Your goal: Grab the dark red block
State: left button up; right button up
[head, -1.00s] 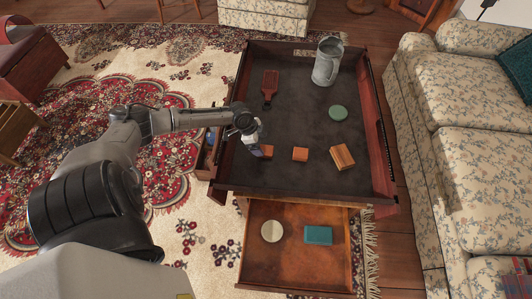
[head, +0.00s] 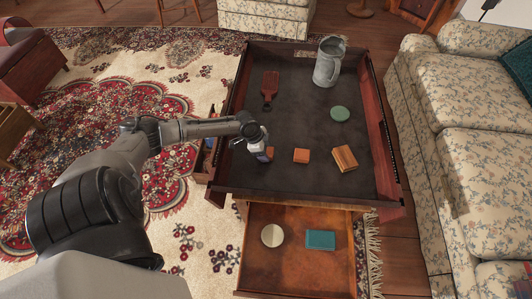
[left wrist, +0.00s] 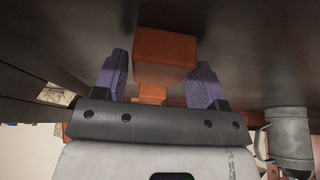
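A small reddish block (head: 269,153) lies on the dark table top, partly hidden by my left gripper (head: 261,156). In the left wrist view this block (left wrist: 166,55) looks orange-red and sits between the two purple fingers of my left gripper (left wrist: 162,64). The fingers are apart, with a visible gap on each side of the block. A second orange block (head: 301,155) lies just to the right; a small orange patch beyond the near block in the wrist view may be it. No block looks clearly dark red in this light. My right gripper is out of view.
A wooden block (head: 344,158), a green disc (head: 340,114), a dark red paddle-like board (head: 269,88) and a grey pitcher (head: 327,62) stand on the rimmed table (head: 300,200). An open drawer (head: 290,267) holds a pale disc (head: 272,235) and a teal block (head: 320,239).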

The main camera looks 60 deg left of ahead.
pick_arm(q)
jog(key=c, duration=0.6)
jog(key=shift+c, duration=0.2)
